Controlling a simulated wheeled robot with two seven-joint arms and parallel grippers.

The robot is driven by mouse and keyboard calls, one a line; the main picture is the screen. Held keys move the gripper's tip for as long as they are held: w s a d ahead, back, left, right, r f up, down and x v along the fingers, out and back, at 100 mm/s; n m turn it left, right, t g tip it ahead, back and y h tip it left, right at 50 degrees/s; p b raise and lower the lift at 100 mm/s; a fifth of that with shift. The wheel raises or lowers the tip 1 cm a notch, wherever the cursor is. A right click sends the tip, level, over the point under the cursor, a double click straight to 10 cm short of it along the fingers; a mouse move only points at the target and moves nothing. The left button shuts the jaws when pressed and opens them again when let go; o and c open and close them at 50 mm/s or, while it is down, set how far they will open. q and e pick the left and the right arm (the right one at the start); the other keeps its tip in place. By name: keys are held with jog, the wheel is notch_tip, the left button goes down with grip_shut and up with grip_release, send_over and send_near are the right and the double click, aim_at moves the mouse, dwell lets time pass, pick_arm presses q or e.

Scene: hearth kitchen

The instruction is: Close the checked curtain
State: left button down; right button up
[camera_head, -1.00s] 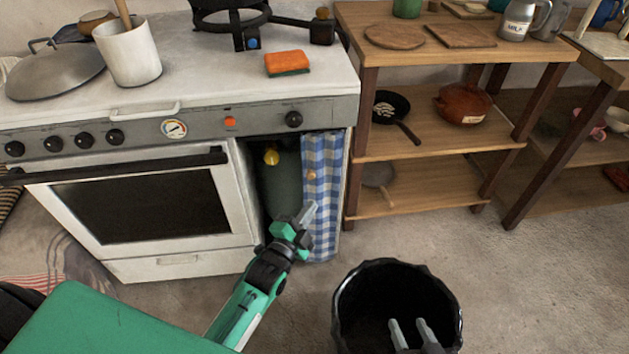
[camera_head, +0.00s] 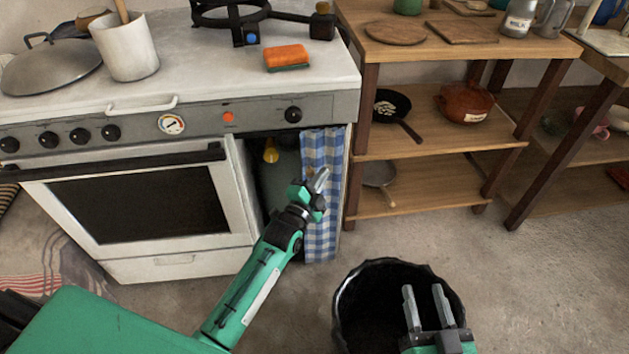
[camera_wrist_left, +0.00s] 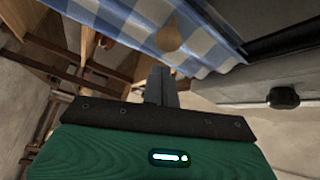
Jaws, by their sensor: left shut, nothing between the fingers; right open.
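The blue-and-white checked curtain (camera_head: 322,225) hangs bunched at the right side of the stove's open compartment. A dark gas bottle (camera_head: 278,180) with a yellow valve shows in the gap to its left. My left gripper (camera_head: 319,179) is shut and empty, in front of the curtain's middle. In the left wrist view the curtain (camera_wrist_left: 145,25) spreads above the shut fingers (camera_wrist_left: 160,85), with a round wooden knob (camera_wrist_left: 169,36) on it. I cannot tell whether the fingers touch the cloth. My right gripper (camera_head: 426,296) is open and empty, over the black bin.
The white stove (camera_head: 150,220) stands left of the compartment, with an orange sponge (camera_head: 287,55) on top. A wooden shelf (camera_head: 455,120) with a pan and a pot stands at right. The black bin (camera_head: 349,305) is on the floor in front.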

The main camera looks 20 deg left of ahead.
pick_arm(q)
jog(key=shift+s+a+f, duration=0.1)
jog(key=shift+a+f, duration=0.1)
jog(key=shift+a, duration=0.25)
jog(key=shift+s+a+f, duration=0.1)
jog(key=shift+a+f, duration=0.05)
jog(key=shift+a, duration=0.3)
pick_arm(e)
jog(key=shift+w+d+r+t, duration=0.2)
jog(key=shift+r+t, duration=0.15)
jog(key=shift+r, duration=0.25)
jog(key=shift+w+d+r+t, duration=0.15)
jog(key=shift+r+t, duration=0.2)
jog(key=shift+r, duration=0.25)
